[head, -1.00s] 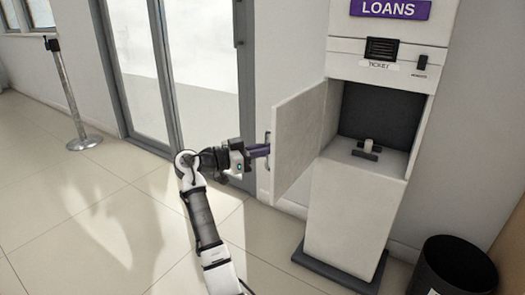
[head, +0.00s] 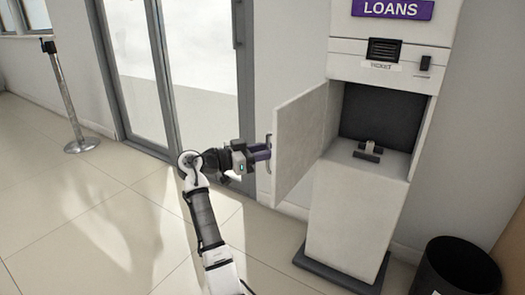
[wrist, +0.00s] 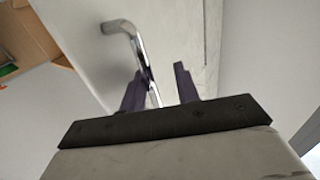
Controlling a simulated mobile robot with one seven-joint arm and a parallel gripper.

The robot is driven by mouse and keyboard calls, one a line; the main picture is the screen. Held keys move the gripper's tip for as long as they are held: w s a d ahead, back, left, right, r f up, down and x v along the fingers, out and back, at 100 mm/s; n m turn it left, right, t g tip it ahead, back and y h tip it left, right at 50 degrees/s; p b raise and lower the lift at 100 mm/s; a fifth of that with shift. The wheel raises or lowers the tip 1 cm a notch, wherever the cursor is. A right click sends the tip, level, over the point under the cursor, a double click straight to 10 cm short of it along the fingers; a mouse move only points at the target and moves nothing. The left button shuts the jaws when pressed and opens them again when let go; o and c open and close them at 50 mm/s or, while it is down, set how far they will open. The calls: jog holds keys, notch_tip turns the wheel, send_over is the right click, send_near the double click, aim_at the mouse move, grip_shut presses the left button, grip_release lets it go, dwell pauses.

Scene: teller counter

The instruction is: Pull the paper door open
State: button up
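The paper door (head: 300,140) is a pale panel on the ticket kiosk. It stands swung well open to the left, and the dark compartment (head: 375,120) behind it is exposed. A metal bar handle (head: 268,168) is on the door's outer face; it also shows in the wrist view (wrist: 122,27). My gripper (head: 264,151) is at the handle, left of the door. In the wrist view its two purple fingers (wrist: 160,85) are apart, with the bar between them, close to the left finger and with a gap to the right one. The exact contact is hidden.
The kiosk (head: 345,215) stands against the wall under a purple LOANS sign (head: 392,9). A black bin (head: 455,270) is at the lower right. Glass doors (head: 200,70) and a barrier post (head: 70,100) are to the left. The tiled floor on the left is clear.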

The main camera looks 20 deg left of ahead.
jog(key=shift+s+a, duration=0.15)
jog(key=shift+a, duration=0.2)
jog(key=p+v, duration=0.1)
jog(key=v, duration=1.2)
jog(key=shift+s+a, duration=0.2)
jog(key=shift+s, duration=0.05)
jog(key=shift+r, duration=0.1)
